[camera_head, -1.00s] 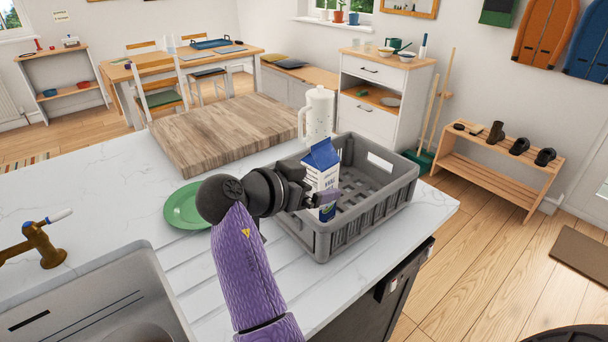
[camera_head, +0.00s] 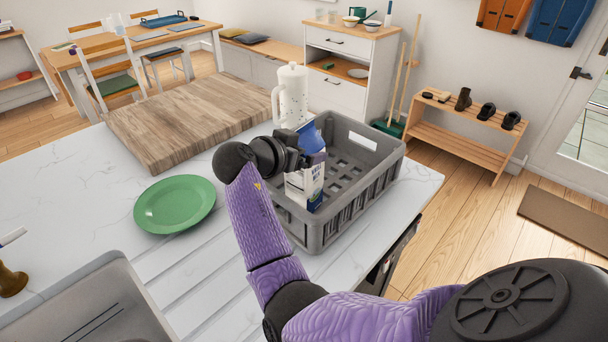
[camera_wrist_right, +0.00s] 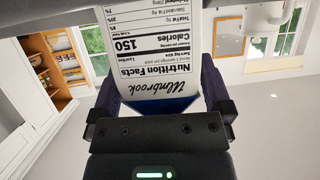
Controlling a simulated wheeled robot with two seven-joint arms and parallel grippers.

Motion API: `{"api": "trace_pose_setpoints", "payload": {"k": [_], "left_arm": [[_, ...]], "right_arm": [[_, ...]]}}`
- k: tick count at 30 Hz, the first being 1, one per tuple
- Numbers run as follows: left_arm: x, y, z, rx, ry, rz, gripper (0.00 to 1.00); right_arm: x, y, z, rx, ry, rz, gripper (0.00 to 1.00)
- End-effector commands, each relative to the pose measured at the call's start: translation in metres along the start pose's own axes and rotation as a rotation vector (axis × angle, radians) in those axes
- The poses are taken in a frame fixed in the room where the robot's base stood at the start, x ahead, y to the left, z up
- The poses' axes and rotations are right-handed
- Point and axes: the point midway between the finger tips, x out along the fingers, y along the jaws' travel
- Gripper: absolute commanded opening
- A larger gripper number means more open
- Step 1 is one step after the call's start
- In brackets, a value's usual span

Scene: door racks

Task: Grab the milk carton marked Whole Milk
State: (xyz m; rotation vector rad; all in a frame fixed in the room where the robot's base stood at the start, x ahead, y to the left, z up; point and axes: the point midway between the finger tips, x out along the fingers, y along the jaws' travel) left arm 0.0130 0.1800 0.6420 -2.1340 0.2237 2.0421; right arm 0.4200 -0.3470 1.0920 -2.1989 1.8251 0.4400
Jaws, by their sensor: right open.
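A white and blue milk carton (camera_head: 306,187) stands upright inside a grey crate (camera_head: 345,222) on the counter, near the crate's left side. In the head view my right gripper (camera_head: 308,157) is at the upper part of the carton and hides some of its front. In the right wrist view the gripper (camera_wrist_right: 160,95) is open, with a finger on either side of the carton (camera_wrist_right: 155,50). That view shows a nutrition panel and the name Ulmbrook, upside down. I cannot read Whole Milk in either view. My left gripper is not in view.
A white jug (camera_head: 292,94) stands just behind the crate. A thick wooden board (camera_head: 185,118) lies behind and left, and a green plate (camera_head: 175,204) lies on the counter. A sink (camera_head: 95,300) is at lower left. The counter's right edge is close to the crate.

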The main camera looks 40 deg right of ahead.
Motion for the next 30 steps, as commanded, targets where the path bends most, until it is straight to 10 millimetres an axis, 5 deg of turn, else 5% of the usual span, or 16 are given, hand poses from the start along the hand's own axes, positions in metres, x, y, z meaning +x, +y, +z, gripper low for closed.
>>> {"api": "trace_pose_setpoints", "payload": {"k": [3,17,26,30], "left_arm": [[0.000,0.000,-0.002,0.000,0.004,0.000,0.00],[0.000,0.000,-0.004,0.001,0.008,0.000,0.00],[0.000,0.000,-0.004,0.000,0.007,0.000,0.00],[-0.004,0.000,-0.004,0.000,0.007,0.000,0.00]], "right_arm": [[-0.001,0.000,0.000,0.000,0.000,0.000,0.96],[-0.001,0.000,0.000,-0.001,0.001,0.000,0.00],[-0.001,0.000,-0.002,0.001,0.004,-0.001,0.00],[-0.008,-0.001,-0.018,0.006,0.006,-0.002,0.00]]}}
